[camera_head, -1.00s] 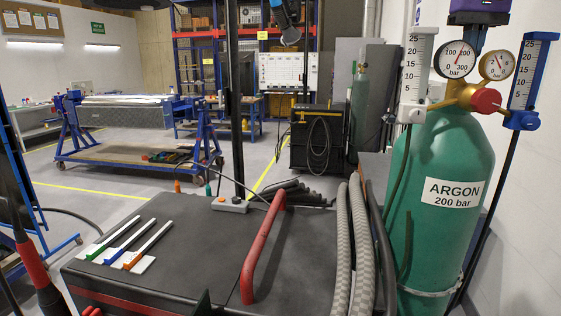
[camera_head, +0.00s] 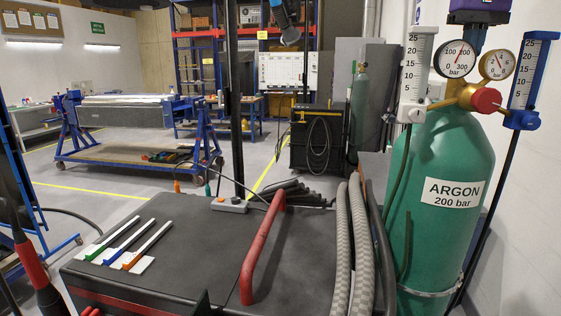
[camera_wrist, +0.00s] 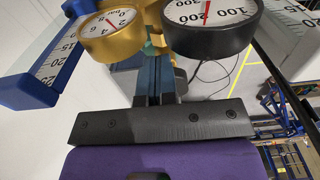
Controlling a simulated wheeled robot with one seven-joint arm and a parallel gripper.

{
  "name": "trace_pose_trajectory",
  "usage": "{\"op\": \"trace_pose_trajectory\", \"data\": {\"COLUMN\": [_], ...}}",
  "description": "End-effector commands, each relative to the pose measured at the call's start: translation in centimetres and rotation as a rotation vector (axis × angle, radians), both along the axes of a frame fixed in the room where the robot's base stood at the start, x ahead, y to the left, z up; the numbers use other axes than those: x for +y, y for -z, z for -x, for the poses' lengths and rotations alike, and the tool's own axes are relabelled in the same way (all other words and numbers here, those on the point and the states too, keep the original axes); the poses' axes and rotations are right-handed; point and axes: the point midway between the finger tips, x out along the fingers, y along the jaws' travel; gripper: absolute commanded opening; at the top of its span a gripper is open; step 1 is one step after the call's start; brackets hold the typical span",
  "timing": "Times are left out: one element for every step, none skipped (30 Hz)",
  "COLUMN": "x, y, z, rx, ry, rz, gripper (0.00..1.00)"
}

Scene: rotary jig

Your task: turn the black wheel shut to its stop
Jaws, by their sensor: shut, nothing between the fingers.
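My gripper, with a purple body, points down at the top right of the head view (camera_head: 469,40), above the neck of the green argon cylinder (camera_head: 445,152). In the wrist view its dark blue-grey fingers (camera_wrist: 155,78) are together, with nothing seen between them. I cannot make out the black wheel in either view; the valve top behind the fingers and gauges is hidden. A black-rimmed pressure gauge (camera_head: 455,57) and a brass gauge (camera_head: 497,65) stand close to the fingers. They also show in the wrist view, black-rimmed (camera_wrist: 211,26) and brass (camera_wrist: 112,36).
A red knob (camera_head: 487,100) sits on the brass regulator below the gauges. A white flow tube (camera_head: 417,72) and a blue one (camera_head: 531,72) flank it. Grey hoses (camera_head: 342,240) and a dark cabinet with a red handle (camera_head: 262,245) stand left of the cylinder.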

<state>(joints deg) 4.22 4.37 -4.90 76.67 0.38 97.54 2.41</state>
Motion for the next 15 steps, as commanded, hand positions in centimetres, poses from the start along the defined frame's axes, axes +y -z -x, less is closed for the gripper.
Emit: {"op": "trace_pose_trajectory", "data": {"x": [0.4, 0.4, 0.4, 0.3, 0.3, 0.2, 0.2, 0.2, 0.2, 0.2, 0.2, 0.1, 0.1, 0.1, 0.1], "y": [0.8, 0.6, 0.1, -0.3, -0.6, -1.1, -1.5, -1.8, -2.3, -2.6, -2.9, -3.4, -3.7, -4.0, -4.3], "z": [0.0, 0.0, 0.0, 0.0, 0.0, 0.0, 0.0, 0.0, 0.1, 0.1, 0.1, 0.1, 0.1, 0.1, 0.1], "rx": [0.041, 0.04, 0.04, 0.037, 0.036, 0.034, 0.033, 0.032, 0.03, 0.03, 0.029, 0.027, 0.027, 0.027, 0.027], "ry": [-0.008, -0.008, -0.007, -0.007, -0.006, -0.005, -0.004, -0.004, -0.003, -0.003, -0.003, -0.002, -0.002, -0.002, -0.002], "rz": [-0.01, -0.01, -0.009, -0.008, -0.008, -0.008, -0.008, -0.006, -0.006, -0.006, -0.006, -0.006, -0.006, -0.006, -0.006], "gripper": [0.0, 0.0, 0.0, 0.0, 0.0, 0.0, 0.0, 0.0, 0.0, 0.0, 0.0, 0.0, 0.0, 0.0, 0.0]}}
